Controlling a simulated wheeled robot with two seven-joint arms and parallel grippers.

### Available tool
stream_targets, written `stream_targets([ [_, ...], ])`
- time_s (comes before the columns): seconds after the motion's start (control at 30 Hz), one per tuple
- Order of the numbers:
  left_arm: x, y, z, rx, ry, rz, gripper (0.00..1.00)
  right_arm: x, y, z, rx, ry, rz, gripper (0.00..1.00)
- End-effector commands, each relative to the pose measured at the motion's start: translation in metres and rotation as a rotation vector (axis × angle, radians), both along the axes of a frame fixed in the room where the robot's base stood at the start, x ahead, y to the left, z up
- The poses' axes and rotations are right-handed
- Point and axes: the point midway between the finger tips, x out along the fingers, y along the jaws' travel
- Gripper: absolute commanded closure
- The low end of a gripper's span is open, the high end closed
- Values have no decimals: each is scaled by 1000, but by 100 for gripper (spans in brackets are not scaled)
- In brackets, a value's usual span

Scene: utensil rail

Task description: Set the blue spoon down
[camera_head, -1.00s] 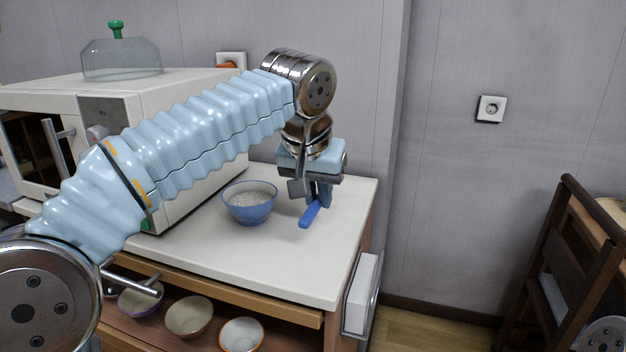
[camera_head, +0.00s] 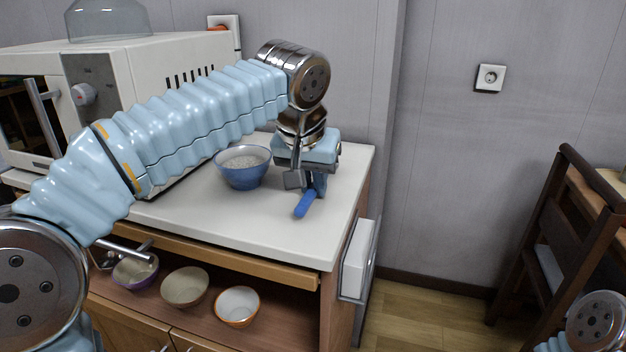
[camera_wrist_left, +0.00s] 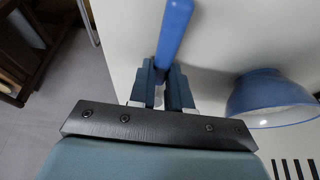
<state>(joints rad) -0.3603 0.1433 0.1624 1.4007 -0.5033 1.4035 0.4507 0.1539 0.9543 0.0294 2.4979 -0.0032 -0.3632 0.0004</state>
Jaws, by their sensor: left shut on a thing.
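The blue spoon (camera_head: 304,205) is held by my left gripper (camera_head: 313,188), low over the right part of the white counter. Its blue handle sticks out from the jaws towards the front. In the left wrist view the blue handle (camera_wrist_left: 174,35) rises from between the two fingers (camera_wrist_left: 163,90), which are shut on it. The far end of the spoon is hidden by the gripper. I cannot tell whether the spoon touches the counter. My right gripper is not in view; a part of my right arm shows at the lower right corner.
A blue bowl (camera_head: 243,174) with pale contents stands just left of the gripper; it also shows in the left wrist view (camera_wrist_left: 268,97). A microwave (camera_head: 150,75) stands at the back left. The white counter (camera_head: 240,220) is clear in front. Several bowls sit on the shelf below.

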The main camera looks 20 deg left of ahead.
Motion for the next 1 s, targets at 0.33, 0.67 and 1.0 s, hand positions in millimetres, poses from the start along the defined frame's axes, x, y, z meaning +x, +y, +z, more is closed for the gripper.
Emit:
stream_targets([
  [0.33,0,0,-7,0,0,0,100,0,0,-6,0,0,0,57],
  [0.67,0,0,-17,3,9,0,100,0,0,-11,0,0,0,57],
  [1.0,0,0,-28,3,20,3,100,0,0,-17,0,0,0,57],
])
